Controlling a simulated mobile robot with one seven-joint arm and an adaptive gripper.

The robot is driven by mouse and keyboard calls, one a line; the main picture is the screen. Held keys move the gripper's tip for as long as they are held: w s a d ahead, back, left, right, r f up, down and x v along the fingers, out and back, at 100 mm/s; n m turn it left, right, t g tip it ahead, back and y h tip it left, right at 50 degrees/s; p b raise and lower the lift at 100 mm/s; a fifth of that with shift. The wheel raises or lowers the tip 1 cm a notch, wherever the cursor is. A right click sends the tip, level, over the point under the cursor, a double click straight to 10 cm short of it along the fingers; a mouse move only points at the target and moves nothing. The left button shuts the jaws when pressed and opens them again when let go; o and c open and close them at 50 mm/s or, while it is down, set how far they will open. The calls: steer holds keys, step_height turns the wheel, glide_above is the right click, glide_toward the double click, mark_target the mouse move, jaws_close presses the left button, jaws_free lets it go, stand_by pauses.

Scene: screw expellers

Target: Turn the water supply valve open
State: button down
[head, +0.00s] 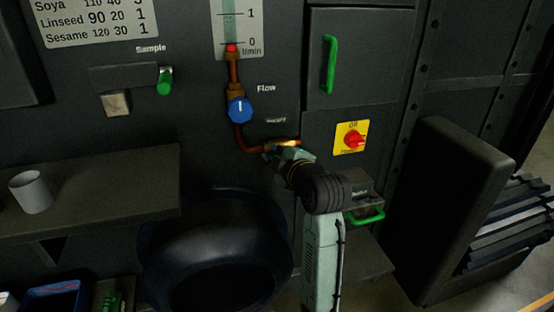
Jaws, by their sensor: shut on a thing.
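The water supply valve (287,142) is a brass piece at the right end of the copper pipe, below a small label that seems to read "Supply". My gripper (277,149) is at the valve and shut on it. The fingers and wrist hide most of the valve, so its handle and handle angle cannot be made out. The copper pipe (239,138) bends up to a blue flow knob (240,109). Above the knob, a flow gauge (226,25) has a red float (232,48) near the 0 mark.
A red rotary switch on a yellow plate (343,130) is right of my wrist. A green door handle (330,65) is above it, and another green handle (366,217) sits lower right. A shelf (110,195) with a grey cup (31,192) and a dark round tub (215,260) are left.

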steer(key=n+b, duration=0.1)
steer(key=f+n+h+b, duration=0.1)
steer(key=n+b, duration=0.1)
steer(key=shift+a+f+n+h, duration=0.1)
steer(key=shift+a+n+h, duration=0.05)
steer(key=shift+n+h, duration=0.15)
stand_by(0.4)
steer(key=c, duration=1.6)
jaws_free()
steer(key=v, duration=1.2)
steer(key=shift+s+f, duration=0.15)
steer(key=shift+f, duration=0.1)
